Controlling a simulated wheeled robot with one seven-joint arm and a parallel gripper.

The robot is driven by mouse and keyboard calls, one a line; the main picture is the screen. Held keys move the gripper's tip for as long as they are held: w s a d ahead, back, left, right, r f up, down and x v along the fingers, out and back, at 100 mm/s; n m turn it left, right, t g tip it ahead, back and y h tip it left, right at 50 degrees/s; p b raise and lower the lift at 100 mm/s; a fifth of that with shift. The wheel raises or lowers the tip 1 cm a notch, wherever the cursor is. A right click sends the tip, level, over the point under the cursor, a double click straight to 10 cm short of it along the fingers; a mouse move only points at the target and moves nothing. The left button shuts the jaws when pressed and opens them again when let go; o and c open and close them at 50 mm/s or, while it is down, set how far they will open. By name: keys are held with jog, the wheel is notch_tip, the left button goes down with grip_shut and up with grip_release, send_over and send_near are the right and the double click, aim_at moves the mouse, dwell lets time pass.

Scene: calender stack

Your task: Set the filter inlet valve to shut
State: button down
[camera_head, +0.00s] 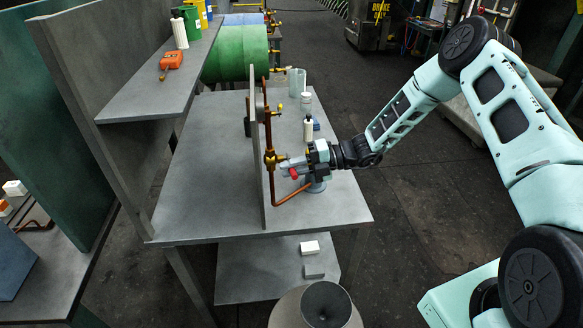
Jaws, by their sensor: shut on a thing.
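A brass valve (269,158) sits on a vertical copper pipe (267,120) that runs along the upright grey panel on the table. My gripper (288,165) reaches in from the right, level with the valve, and is shut on its red handle (294,174). Part of the red handle shows below the fingers; the rest is hidden by them, so its exact angle is hard to tell. The pipe bends at the bottom (292,195) toward a grey-blue round base (317,186), partly hidden under my gripper.
The grey panel (257,150) stands just left of the pipe. A smaller yellow-handled valve (277,110), a white-and-black bottle (308,128) and a pale cylinder (297,82) stand behind. The table (205,170) is bare left of the panel. A shelf (165,80) overhangs the far left.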

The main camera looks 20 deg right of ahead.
jog(key=shift+d, duration=0.1)
jog(key=c, duration=1.4)
grip_release()
jog(key=shift+c, duration=0.2)
jog(key=b+v, duration=0.6)
jog(key=v, duration=1.1)
jog(key=shift+d, duration=0.2)
jog(key=shift+r, duration=0.1)
